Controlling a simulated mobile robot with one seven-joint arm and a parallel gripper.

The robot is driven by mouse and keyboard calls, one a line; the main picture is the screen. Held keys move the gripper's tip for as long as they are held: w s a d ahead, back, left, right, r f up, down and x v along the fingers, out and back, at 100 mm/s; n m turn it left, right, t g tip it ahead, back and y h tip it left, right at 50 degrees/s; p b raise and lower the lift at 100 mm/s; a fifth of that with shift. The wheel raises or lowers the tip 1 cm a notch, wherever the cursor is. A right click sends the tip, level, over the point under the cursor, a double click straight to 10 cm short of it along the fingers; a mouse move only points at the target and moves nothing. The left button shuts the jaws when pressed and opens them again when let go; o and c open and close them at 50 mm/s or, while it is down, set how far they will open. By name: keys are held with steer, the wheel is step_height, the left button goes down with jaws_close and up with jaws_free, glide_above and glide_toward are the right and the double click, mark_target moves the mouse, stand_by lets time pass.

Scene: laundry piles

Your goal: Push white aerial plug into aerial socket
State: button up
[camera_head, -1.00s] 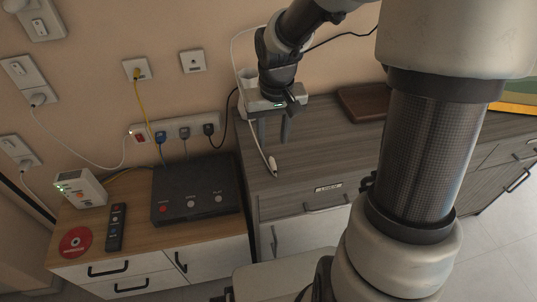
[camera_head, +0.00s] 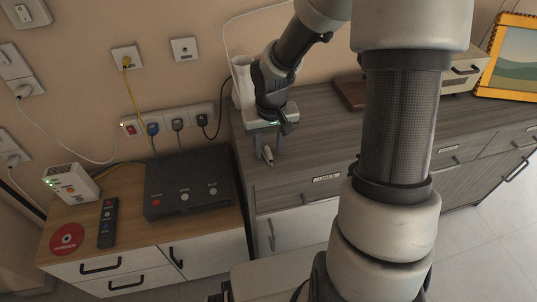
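The white plug (camera_head: 267,157) lies on the grey wooden cabinet top near its front left corner, with only its tip end showing. My gripper (camera_head: 268,156) points down over it. Its two dark fingers are apart, one on each side of the plug in this view, with gaps between. I cannot tell whether they touch it. The gripper body hides the rest of the plug and its lead. A small square wall plate (camera_head: 184,49) with an empty socket is on the wall, up and left of my gripper; its markings are too small to read.
A wall plate with a yellow cable (camera_head: 126,61) is left of it. A power strip (camera_head: 177,122) holds several plugs. A black box (camera_head: 190,187), remote (camera_head: 108,222), red disc (camera_head: 67,239) and white router (camera_head: 72,184) stand on the lower cabinet. A white container (camera_head: 243,83) stands behind my gripper.

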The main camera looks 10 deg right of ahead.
mark_target(269, 152)
steer(key=shift+c, duration=0.2)
jaws_close()
steer(key=shift+r, duration=0.15)
step_height(269, 152, up, 9)
steer(key=p, duration=0.3)
steer(key=shift+s+f+b, duration=0.1)
steer(key=shift+f+b, duration=2.85)
steer(key=shift+f, duration=0.45)
steer(key=c, duration=0.6)
jaws_free()
jaws_close()
